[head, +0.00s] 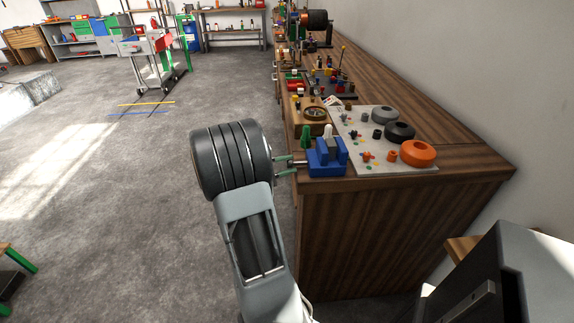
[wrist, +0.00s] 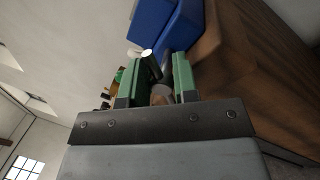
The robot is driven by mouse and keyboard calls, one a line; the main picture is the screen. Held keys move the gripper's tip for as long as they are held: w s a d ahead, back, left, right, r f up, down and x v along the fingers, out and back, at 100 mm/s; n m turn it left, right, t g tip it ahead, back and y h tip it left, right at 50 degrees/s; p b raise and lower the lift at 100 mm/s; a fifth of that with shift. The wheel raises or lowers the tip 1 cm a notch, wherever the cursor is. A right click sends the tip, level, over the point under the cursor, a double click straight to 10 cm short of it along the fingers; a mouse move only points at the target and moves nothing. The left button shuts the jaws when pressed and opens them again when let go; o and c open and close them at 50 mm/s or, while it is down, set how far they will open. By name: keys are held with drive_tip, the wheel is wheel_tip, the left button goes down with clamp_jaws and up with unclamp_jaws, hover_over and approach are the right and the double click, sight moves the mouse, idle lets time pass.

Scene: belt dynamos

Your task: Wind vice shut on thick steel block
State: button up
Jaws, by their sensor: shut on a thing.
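The blue vice (head: 327,163) stands at the near left corner of the wooden workbench. A pale grey piece (head: 328,131) sticks up between its jaws; I cannot tell if it is the thick steel block or how tightly it is held. My gripper (head: 297,163) reaches in level from the left, its green fingers at the vice's handle side. In the wrist view, my gripper (wrist: 162,75) is shut on the vice handle (wrist: 148,55), a bar with a pale end between the fingers. The blue vice body (wrist: 165,22) lies just beyond. The fingers partly hide the handle and screw.
A light board (head: 372,150) with orange, black and grey round parts lies right of the vice. A green item (head: 305,138) and a round dial in a wooden block (head: 315,113) stand behind it.

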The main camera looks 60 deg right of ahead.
drive_tip(key=shift+w+d, duration=0.1)
idle(0.7)
drive_tip(key=o, duration=0.8)
drive_tip(key=shift+f, duration=0.15)
drive_tip(key=shift+o, duration=0.3)
drive_tip(key=shift+f, duration=0.15)
